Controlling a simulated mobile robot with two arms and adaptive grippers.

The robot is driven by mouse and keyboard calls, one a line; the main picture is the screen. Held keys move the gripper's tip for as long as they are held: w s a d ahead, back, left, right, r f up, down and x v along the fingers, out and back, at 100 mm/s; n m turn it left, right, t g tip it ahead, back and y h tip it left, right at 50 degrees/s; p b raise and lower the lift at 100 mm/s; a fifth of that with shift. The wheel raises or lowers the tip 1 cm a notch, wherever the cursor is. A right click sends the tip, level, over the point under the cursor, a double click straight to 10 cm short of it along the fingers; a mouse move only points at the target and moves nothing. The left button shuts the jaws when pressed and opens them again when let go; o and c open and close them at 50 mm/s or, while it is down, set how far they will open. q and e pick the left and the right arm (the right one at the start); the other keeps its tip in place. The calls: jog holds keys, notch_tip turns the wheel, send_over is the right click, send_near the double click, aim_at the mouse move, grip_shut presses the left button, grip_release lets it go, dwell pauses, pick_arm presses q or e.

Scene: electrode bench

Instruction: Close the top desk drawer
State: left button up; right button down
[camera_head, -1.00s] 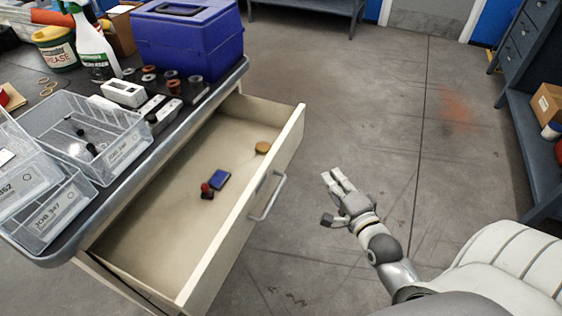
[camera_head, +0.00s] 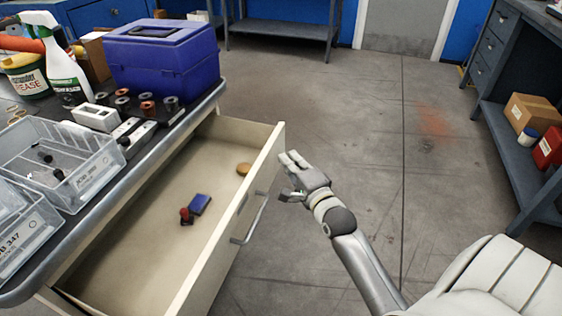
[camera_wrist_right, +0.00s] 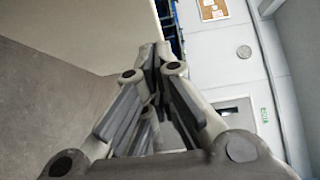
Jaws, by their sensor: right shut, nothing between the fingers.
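The top desk drawer (camera_head: 152,215) is pulled far out from under the bench top. A metal bar handle (camera_head: 250,220) is on its front panel. My right gripper (camera_head: 284,172) is shut and empty beside the outer face of the front panel, near its far end and beyond the handle. I cannot tell whether it touches the panel. In the right wrist view the shut fingers (camera_wrist_right: 155,55) reach up to a pale panel (camera_wrist_right: 95,32) at upper left. My left gripper is not in view.
Inside the drawer lie a blue block (camera_head: 199,204), a small red item (camera_head: 186,215) and a round tan item (camera_head: 243,169). The bench top holds a blue toolbox (camera_head: 165,65), clear bins (camera_head: 75,190) and a spray bottle (camera_head: 62,75). The floor (camera_head: 345,120) right of the drawer is clear.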

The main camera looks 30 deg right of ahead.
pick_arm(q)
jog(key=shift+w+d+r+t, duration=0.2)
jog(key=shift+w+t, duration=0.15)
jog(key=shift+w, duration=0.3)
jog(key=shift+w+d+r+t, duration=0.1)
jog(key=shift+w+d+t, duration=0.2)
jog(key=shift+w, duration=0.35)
pick_arm(e)
jog(key=shift+w+a, duration=0.85)
jog(key=shift+w, duration=0.15)
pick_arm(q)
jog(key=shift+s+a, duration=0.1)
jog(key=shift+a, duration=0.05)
pick_arm(e)
jog(key=shift+w+a, duration=0.1)
